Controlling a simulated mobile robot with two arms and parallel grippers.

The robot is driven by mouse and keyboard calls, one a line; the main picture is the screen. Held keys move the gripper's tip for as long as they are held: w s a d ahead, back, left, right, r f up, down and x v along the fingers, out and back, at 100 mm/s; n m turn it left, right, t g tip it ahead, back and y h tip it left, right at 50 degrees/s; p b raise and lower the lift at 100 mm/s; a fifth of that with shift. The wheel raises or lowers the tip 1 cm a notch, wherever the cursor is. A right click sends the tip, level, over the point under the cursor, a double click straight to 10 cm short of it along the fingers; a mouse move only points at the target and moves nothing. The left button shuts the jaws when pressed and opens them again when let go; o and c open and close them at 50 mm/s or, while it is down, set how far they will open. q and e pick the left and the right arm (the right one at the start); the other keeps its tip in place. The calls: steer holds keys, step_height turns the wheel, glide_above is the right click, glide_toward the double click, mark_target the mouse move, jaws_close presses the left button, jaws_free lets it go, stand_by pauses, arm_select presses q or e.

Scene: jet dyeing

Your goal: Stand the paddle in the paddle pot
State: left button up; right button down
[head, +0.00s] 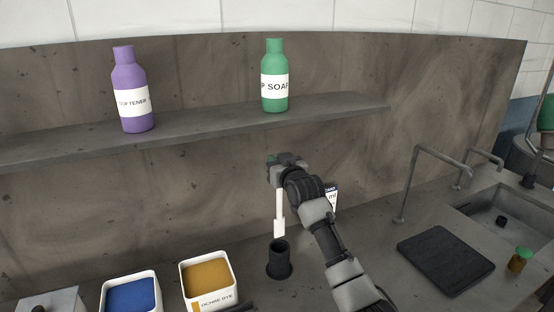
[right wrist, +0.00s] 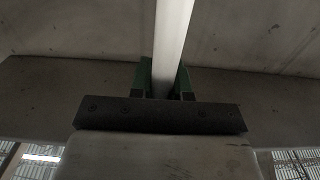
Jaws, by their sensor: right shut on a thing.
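The paddle (head: 279,214) is a white stick with a wider lower end. It hangs upright from my right gripper (head: 274,162), which is shut on its upper part. In the right wrist view the pale paddle shaft (right wrist: 172,45) runs up between the green fingers (right wrist: 165,82). The paddle pot (head: 279,260) is a dark open-topped cylinder on the counter. The paddle's lower end shows just above the pot's mouth in the head view, apart from it. My left gripper is not in view.
A blue dye tub (head: 131,294) and an ochre dye tub (head: 208,278) stand left of the pot. A black mat (head: 446,260), a small jar (head: 519,260) and a sink (head: 500,212) lie right. A shelf (head: 200,128) above holds purple (head: 130,85) and green (head: 274,72) bottles.

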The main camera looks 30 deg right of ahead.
mark_target(280, 205)
step_height(280, 205, down, 9)
steer(key=b, duration=0.5)
steer(key=shift+s, duration=0.1)
steer(key=shift+f, duration=0.55)
stand_by(0.5)
steer(key=shift+f+b, duration=0.85)
steer(key=shift+f, duration=0.65)
steer(key=c, duration=1)
jaws_free()
